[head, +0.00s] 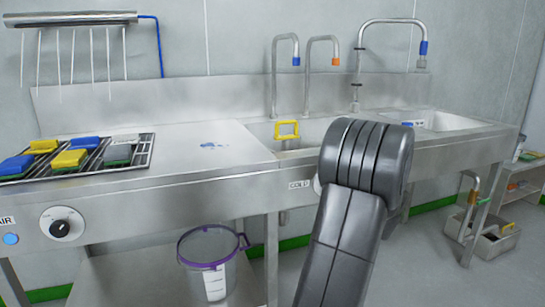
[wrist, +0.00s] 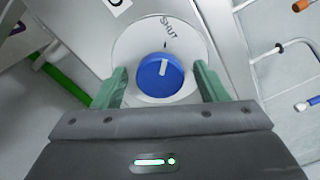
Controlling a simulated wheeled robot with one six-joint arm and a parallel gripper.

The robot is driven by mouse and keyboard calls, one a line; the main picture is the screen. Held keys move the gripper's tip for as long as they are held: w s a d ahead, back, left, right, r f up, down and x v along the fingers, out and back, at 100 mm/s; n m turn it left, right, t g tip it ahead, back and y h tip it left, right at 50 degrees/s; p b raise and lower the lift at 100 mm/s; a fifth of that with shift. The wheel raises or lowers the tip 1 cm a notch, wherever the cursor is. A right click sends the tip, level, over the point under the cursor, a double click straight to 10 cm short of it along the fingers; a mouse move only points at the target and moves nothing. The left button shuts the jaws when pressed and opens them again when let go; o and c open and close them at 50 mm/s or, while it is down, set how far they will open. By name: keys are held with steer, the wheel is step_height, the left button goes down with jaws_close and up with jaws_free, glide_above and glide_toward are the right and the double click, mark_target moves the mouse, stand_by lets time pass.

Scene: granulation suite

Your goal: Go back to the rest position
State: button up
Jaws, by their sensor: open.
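My gripper (wrist: 157,88) shows in the wrist view with its two green fingers apart. A blue knob (wrist: 160,75) with a white pointer mark sits between and beyond the fingers, on a round pale dial plate (wrist: 188,41) marked "SHUT". The fingers stand on either side of the knob, and I see no clear contact with it. The knob's white mark lies near the "SHUT" lettering. In the head view my dark grey arm (head: 350,220) reaches toward the sink front, and it hides my gripper and the blue knob.
A steel sink bench (head: 170,185) spans the view, with tall taps at the back. A rack (head: 145,152) holds blue and yellow sponges at left. A purple-rimmed bucket (head: 205,283) stands below. A crate (head: 490,240) stands on the floor at right. Open floor shows right of my arm.

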steer(key=m+p, duration=1.5)
steer(key=p, duration=1.1)
steer(key=shift+d+r, duration=0.1)
steer(key=shift+r, duration=0.05)
steer(key=shift+m, duration=0.4)
steer(key=shift+p, duration=0.3)
